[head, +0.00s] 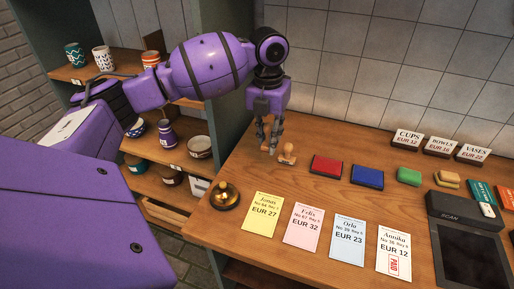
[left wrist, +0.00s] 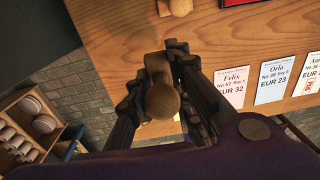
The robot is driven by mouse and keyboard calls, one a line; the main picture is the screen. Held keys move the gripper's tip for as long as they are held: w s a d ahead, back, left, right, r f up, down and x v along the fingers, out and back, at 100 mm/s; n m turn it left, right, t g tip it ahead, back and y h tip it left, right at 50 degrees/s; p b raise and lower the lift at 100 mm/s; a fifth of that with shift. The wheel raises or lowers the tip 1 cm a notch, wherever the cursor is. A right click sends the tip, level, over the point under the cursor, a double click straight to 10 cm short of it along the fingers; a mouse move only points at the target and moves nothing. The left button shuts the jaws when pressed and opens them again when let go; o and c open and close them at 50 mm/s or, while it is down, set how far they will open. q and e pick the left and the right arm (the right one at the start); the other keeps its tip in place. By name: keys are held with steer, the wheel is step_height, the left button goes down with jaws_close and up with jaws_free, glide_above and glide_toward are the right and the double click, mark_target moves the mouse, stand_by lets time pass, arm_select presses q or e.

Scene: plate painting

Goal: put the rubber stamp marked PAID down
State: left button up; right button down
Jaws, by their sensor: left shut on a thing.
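My left gripper (head: 271,148) hangs over the back left of the wooden counter, pointing down. It is shut on a rubber stamp, whose round wooden knob (left wrist: 162,100) shows between the fingers in the left wrist view. The stamp's face and marking are hidden, and I cannot tell whether it touches the counter. Another wooden stamp (head: 286,153) stands upright on the counter just right of the gripper; it also shows at the top of the left wrist view (left wrist: 178,6). A red PAID mark (head: 398,265) is on the white Annika card (head: 394,245). My right gripper is not in view.
A red ink pad (head: 327,165) and blue ink pad (head: 367,177) lie right of the stamps. A brass bell (head: 224,195), yellow card (head: 262,215), pink card (head: 303,226) and blue card (head: 347,240) lie in front. The wooden counter (head: 240,160) is bare left of the gripper.

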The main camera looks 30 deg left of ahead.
arm_select(q)
glide_above(257, 154)
step_height(257, 154, down, 7)
steer(key=shift+s+d+f, duration=0.1)
steer(key=shift+d+f, duration=0.05)
steer(key=shift+f, duration=1.7)
steer(key=shift+f, duration=0.2)
steer(key=o, duration=0.9)
steer(key=shift+r, duration=0.1)
steer(key=r, duration=1.2)
steer(key=shift+a+r+b, duration=0.1)
steer(key=shift+a+b, duration=0.2)
steer(key=shift+b, duration=0.05)
